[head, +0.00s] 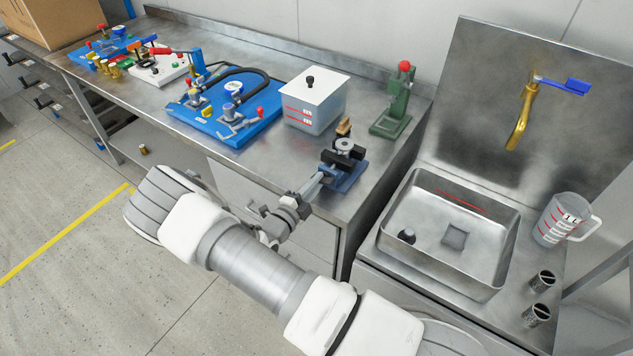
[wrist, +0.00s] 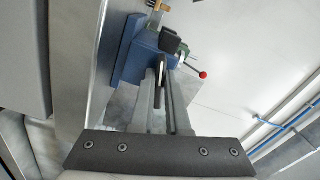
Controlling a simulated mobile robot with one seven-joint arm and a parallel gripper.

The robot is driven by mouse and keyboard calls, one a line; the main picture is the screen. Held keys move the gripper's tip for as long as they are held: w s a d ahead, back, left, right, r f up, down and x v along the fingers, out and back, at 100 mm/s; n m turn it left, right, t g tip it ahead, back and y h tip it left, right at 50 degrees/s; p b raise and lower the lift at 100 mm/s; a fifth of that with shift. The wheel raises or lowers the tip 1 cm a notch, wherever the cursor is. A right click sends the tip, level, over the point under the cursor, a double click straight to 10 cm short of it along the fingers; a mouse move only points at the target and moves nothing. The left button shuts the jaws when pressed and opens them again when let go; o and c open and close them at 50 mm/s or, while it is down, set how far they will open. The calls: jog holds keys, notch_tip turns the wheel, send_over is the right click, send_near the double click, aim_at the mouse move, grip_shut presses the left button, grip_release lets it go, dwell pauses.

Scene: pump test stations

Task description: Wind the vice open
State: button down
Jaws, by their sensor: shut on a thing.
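The vice (head: 345,178) is blue with black jaws and stands at the front right corner of the steel bench. A round grey part sits at the top between its jaws. My gripper (head: 322,178) reaches it from the front left. In the wrist view the vice (wrist: 138,58) is at the upper middle, and my gripper (wrist: 163,74) has both fingers pointing at its near end. The fingers are shut on a thin grey bar (wrist: 161,88), which looks like the vice's handle. The fingers hide much of it, and the jaw gap cannot be judged.
A lidded clear tank (head: 314,105) and a blue pump board (head: 220,115) stand left of the vice. A green press with a red knob (head: 395,100) is behind it. A sink (head: 450,235) with a brass tap (head: 522,115) and a measuring jug (head: 562,220) lie to the right.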

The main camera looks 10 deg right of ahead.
dwell(0.4)
jog(key=c, duration=0.9)
grip_release()
jog(key=b+v, duration=0.1)
jog(key=v, duration=1.6)
jog(key=shift+s+a+b, duration=0.2)
jog(key=shift+b, duration=0.1)
jog(key=shift+r, duration=0.1)
